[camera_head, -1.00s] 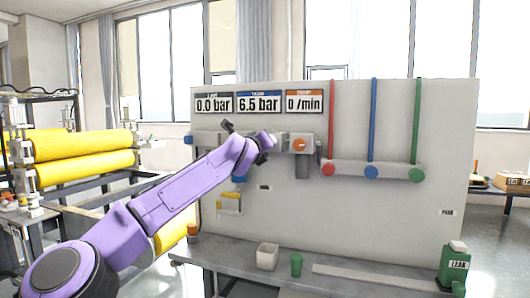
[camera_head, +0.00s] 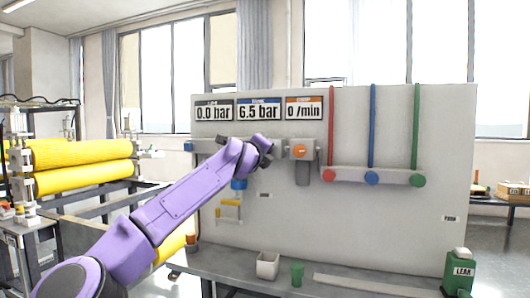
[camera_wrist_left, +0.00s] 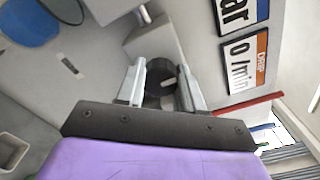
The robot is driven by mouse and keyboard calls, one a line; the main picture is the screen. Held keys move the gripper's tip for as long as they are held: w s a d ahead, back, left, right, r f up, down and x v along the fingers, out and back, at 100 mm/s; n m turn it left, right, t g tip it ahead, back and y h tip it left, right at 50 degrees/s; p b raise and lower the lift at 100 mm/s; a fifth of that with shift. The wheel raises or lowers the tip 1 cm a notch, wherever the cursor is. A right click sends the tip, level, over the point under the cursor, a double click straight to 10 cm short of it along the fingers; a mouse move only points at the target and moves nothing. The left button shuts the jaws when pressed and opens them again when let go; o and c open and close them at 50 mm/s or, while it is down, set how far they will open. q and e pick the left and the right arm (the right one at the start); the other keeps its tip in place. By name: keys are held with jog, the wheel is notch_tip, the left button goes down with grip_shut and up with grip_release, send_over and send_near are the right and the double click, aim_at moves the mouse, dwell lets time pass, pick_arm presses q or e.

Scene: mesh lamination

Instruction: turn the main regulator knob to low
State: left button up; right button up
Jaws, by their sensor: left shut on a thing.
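The panel carries a main display (camera_head: 259,109) that reads 6.5 bar, beside a line display (camera_head: 213,110) at 0.0 bar and a drip display (camera_head: 304,109) at 0/min. My left gripper (camera_head: 268,150) is at the panel below the main display. In the left wrist view its two fingers (camera_wrist_left: 160,88) are closed around a dark round knob (camera_wrist_left: 158,96) with a pale mark, apparently the main regulator knob. The gripper hides this knob in the head view, and its setting cannot be read. My right gripper is out of view.
An orange knob (camera_head: 299,151) sits just right of the gripper. Red (camera_head: 329,175), blue (camera_head: 372,178) and green (camera_head: 418,180) round fittings follow along a bar. A white bin (camera_head: 268,266) and green cup (camera_head: 297,274) stand on the bench below. Yellow rollers (camera_head: 80,152) are at left.

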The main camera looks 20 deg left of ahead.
pick_arm(q)
jog(key=shift+d+f, duration=0.1)
jog(key=shift+f, duration=0.05)
jog(key=o, duration=1)
jog(key=shift+o, duration=0.2)
jog(key=s+b, duration=0.6)
jog(key=s, duration=0.4)
jog(key=shift+s+a, duration=0.2)
jog(key=shift+s, duration=0.05)
